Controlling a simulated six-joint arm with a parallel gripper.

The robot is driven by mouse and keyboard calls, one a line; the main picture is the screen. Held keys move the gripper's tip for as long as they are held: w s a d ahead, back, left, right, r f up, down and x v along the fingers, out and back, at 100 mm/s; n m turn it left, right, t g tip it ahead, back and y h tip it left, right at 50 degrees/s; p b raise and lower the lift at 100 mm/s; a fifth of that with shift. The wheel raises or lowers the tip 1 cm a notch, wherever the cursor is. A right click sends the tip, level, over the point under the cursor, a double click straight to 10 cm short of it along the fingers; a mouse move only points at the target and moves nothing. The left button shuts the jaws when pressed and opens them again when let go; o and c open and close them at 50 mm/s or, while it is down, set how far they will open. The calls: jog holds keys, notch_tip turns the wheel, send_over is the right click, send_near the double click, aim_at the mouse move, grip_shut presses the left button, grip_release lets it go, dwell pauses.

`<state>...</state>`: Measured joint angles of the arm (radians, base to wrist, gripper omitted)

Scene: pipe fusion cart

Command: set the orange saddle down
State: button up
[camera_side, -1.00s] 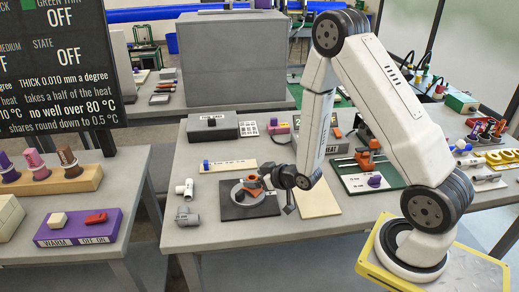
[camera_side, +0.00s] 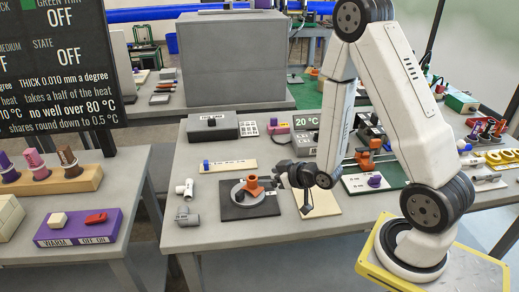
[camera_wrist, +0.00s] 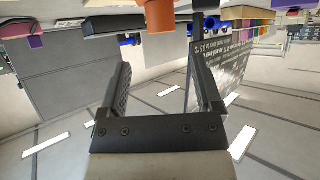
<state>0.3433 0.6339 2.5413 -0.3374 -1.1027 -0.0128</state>
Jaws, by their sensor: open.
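The orange saddle (camera_side: 254,187) stands on a round grey piece (camera_side: 240,195) on the black mat (camera_side: 232,212) in the side view. My gripper (camera_side: 278,174) is just to the right of the saddle, with a small gap between them. In the wrist view my gripper (camera_wrist: 160,72) is open, with nothing between its two fingers. An orange piece (camera_wrist: 158,14), likely the saddle, shows at the top edge there, beyond the fingertips and cut off by the frame. The side view does not show the fingers clearly.
A beige board (camera_side: 318,203) lies under my wrist, right of the black mat. Grey pipe fittings (camera_side: 187,217) stand left of the mat. A pale strip with a blue block (camera_side: 207,165) lies behind it. A green board (camera_side: 384,180) with an orange clamp is to the right.

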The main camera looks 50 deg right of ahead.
jog(key=shift+a+r, duration=0.1)
jog(key=shift+a, duration=0.05)
jog(key=s+a+r+g, duration=0.6)
jog(key=s+a+g, duration=0.1)
jog(key=s+g, duration=0.2)
jog(key=shift+a+r+g, duration=0.15)
jog(key=shift+a+g, duration=0.05)
jog(key=shift+g, duration=0.1)
jog(key=shift+o, duration=0.5)
jog(key=shift+w, duration=0.1)
